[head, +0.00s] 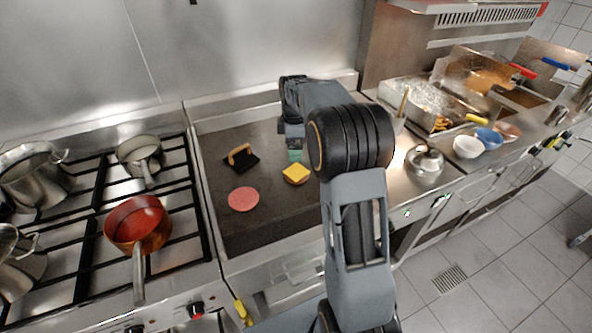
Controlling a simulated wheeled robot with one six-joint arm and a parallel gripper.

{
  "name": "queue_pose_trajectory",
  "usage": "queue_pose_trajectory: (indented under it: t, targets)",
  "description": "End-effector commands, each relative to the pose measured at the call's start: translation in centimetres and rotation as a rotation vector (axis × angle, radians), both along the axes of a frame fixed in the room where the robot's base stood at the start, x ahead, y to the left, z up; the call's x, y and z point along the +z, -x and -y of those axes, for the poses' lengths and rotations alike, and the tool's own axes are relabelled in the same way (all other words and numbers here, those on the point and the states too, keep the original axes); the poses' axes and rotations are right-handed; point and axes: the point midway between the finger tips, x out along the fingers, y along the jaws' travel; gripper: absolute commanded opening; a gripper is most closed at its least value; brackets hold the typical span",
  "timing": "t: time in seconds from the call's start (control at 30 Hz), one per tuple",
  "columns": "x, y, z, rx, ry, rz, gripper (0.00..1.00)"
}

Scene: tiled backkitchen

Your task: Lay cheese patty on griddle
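The cheese patty (296,173), a brown patty with a yellow cheese slice on top, shows over the right part of the dark griddle (270,222). I cannot tell whether it rests on the surface or is slightly above it. My gripper (294,154) points down just behind the cheese patty, with a small teal part at its lower end. My arm links hide part of the gripper and the griddle's right side. Whether the fingers are open, or touch the patty, cannot be made out.
A pink raw patty (243,199) lies on the griddle, with a black press with a wooden handle (241,156) behind it. A stove with a red pot (138,222) and other pots is at left.

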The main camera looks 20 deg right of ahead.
Motion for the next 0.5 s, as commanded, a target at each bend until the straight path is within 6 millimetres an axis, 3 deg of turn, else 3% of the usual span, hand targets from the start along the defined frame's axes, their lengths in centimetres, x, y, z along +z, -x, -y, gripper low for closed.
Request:
queue_pose_trajectory:
  t: [0.13,0.23,0.37,0.5]
  targets:
    - [3.5,3.8,-2.5,-0.192,0.002,0.069,1.0]
    - [5.3,7.8,-4.5,-0.384,-0.013,0.128,1.0]
    - [6.3,13.2,-6.7,-0.635,-0.054,0.2,1.0]
    - [6.0,18.2,-8.3,-0.867,-0.116,0.261,1.0]
